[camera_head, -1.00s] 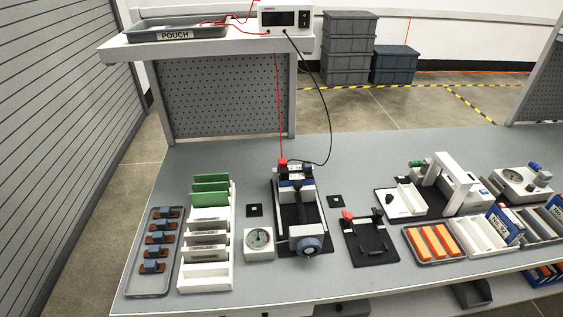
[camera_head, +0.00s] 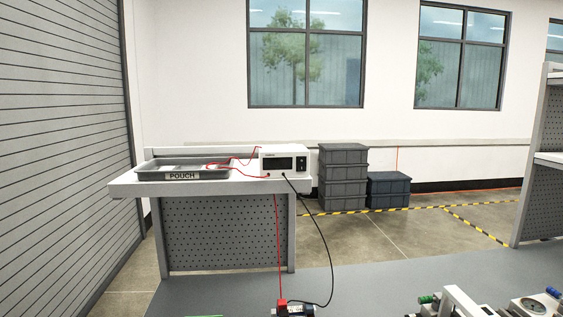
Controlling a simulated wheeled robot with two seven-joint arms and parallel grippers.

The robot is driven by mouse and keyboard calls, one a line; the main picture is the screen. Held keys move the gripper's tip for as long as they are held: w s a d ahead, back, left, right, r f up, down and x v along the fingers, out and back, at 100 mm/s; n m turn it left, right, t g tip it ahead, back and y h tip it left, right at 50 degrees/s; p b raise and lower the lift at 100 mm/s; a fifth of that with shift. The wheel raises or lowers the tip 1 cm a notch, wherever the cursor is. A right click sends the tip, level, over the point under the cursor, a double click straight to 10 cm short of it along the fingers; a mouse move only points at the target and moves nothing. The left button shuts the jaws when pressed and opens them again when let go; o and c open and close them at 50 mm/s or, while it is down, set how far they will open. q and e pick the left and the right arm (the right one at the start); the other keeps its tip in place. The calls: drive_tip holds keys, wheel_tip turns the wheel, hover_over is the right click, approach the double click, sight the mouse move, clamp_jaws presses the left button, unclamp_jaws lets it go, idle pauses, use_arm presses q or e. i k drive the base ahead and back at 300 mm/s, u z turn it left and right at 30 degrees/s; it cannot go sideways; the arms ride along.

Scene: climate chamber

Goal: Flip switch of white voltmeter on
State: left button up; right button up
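The white voltmeter (camera_head: 284,160) stands on the right end of the raised shelf in the head view. Its front has a dark, blank display and a small black switch (camera_head: 301,163) at the right of it. The switch is too small to tell its position. A red lead (camera_head: 278,240) and a black lead (camera_head: 323,240) run from its front sockets down to a device with a red clip (camera_head: 282,303) at the bottom edge. Neither of my grippers is in view.
A grey tray labelled POUCH (camera_head: 168,175) sits on the shelf (camera_head: 228,188) left of the voltmeter. Grey crates (camera_head: 343,178) stand on the floor behind at right. The workbench (camera_head: 370,285) shows at the bottom, with equipment at its lower right.

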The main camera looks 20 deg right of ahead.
sight(301, 161)
drive_tip(key=k, duration=1.25)
drive_tip(key=u, duration=0.55)
drive_tip(key=i, duration=1.4)
drive_tip(key=z, duration=0.9)
